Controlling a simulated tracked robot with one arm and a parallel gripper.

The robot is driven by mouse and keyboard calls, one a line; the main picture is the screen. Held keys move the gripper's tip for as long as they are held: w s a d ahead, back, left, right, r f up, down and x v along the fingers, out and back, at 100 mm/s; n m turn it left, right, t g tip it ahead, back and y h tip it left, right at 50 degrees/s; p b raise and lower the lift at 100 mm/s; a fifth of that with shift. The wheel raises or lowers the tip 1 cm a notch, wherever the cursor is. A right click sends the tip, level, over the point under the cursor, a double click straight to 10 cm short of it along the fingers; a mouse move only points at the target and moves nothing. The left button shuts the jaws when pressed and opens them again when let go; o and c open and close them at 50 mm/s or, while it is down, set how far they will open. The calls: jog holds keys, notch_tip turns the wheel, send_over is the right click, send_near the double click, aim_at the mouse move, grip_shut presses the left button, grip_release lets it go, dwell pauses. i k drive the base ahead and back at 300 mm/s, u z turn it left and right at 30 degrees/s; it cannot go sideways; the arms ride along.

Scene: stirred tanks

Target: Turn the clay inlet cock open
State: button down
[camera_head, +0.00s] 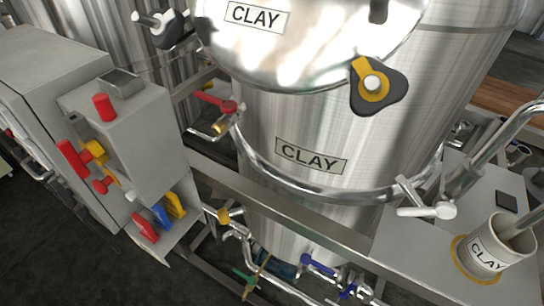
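The steel tank (300,125) labelled CLAY fills the middle of the view, with a second CLAY label on its lid (290,50). A cock with a red lever (215,102) and a brass body sits on a pipe at the tank's left side. Below the tank are cocks with a green lever (245,280) and blue levers (318,266), and a brass fitting (229,215) on a pipe. None of these carries a readable inlet label, so I cannot tell which is the inlet cock or how it is set. My gripper is not in view.
A grey control box (125,135) with red, yellow and blue parts stands at left. A steel frame rail (290,211) crosses before the tank. A cup labelled CLAY (490,250) stands on a ledge at right. A black-and-yellow clamp (375,85) sits on the lid edge.

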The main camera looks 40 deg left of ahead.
aim_at(444, 210)
jog(key=z, duration=0.75)
jog(key=k, duration=1.45)
jog(key=u, duration=0.5)
jog(key=i, duration=1.5)
